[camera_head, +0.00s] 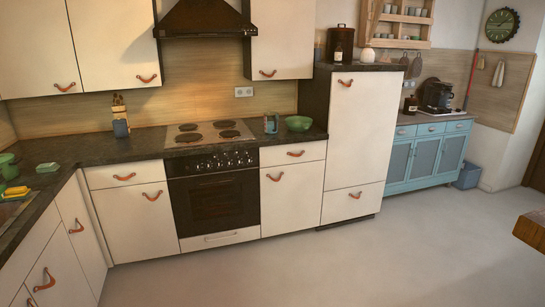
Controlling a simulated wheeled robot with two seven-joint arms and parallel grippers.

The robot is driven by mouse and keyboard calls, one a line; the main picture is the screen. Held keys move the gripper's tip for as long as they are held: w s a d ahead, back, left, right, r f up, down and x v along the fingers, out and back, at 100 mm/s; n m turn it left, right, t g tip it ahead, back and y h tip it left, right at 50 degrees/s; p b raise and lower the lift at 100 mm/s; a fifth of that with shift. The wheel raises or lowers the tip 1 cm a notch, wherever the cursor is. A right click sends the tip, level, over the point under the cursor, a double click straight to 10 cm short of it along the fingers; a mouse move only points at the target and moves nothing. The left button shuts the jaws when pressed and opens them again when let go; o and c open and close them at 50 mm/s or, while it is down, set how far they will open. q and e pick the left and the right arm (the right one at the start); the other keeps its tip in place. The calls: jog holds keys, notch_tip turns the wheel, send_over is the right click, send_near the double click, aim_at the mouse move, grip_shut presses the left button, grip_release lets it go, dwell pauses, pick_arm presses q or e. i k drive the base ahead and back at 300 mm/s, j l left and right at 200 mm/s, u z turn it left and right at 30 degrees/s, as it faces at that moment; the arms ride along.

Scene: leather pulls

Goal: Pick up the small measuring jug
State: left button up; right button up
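A small grey-blue jug-like vessel (271,124) stands on the dark worktop (243,133), just right of the hob. It looks upright and is probably the measuring jug, but it is too small to make out any markings. A green bowl (298,123) sits close to its right. Neither of my grippers shows in the head view.
The hob (207,134) with several plates is above a black oven (214,202). A utensil holder (120,128) stands left of it. Green dishes and a yellow item (17,191) lie far left. The floor (260,275) ahead is clear; a wooden table corner (530,229) juts in right.

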aim_at(271, 118)
jog(key=i+j+u, duration=0.15)
jog(key=i, duration=0.45)
jog(key=i+j+u, duration=0.1)
jog(key=i, duration=0.5)
jog(key=i+j+u, duration=0.15)
jog(key=i, duration=0.45)
jog(key=j, duration=0.05)
